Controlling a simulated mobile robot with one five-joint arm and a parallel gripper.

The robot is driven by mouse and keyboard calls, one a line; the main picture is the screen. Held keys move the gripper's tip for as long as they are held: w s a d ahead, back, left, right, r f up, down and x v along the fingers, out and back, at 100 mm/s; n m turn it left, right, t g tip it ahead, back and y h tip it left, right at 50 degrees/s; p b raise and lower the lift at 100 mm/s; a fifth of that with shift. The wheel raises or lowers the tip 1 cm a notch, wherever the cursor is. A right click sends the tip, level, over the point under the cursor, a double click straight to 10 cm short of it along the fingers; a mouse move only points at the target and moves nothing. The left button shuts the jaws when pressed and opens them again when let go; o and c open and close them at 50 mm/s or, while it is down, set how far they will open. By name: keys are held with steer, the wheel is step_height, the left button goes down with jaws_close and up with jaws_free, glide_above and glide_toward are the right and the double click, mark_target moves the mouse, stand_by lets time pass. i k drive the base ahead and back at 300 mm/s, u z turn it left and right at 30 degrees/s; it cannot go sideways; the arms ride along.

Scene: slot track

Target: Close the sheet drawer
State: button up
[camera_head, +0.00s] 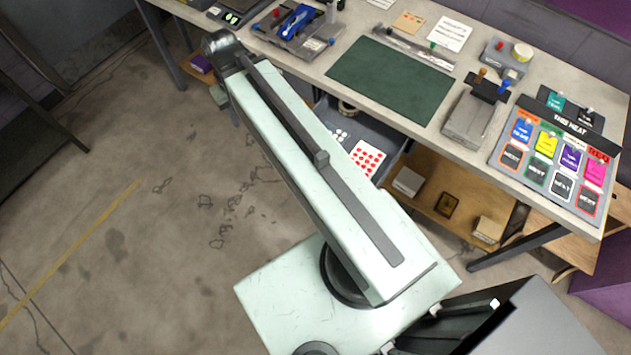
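The sheet drawer (385,136) is pulled out from under the workbench, below the green mat. My pale green arm crosses in front and hides the drawer's left and front parts. I cannot see a handle. My gripper does not show; the arm's far end is at the upper left, beside the bench edge.
The workbench (335,84) carries a green cutting mat (392,78), a grey press-like tool (473,113) and a board of coloured cards (553,160). A wooden lower shelf (460,216) holds small boxes. A bench leg (517,246) stands at right. The floor at left is clear.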

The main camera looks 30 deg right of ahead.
mark_target(364, 128)
steer(key=k, duration=0.85)
steer(key=z, duration=0.35)
steer(key=i, duration=0.85)
steer(key=u, duration=0.8)
steer(key=k, duration=1.3)
steer(key=u, duration=1.4)
steer(key=i, duration=0.85)
steer(key=u, duration=0.5)
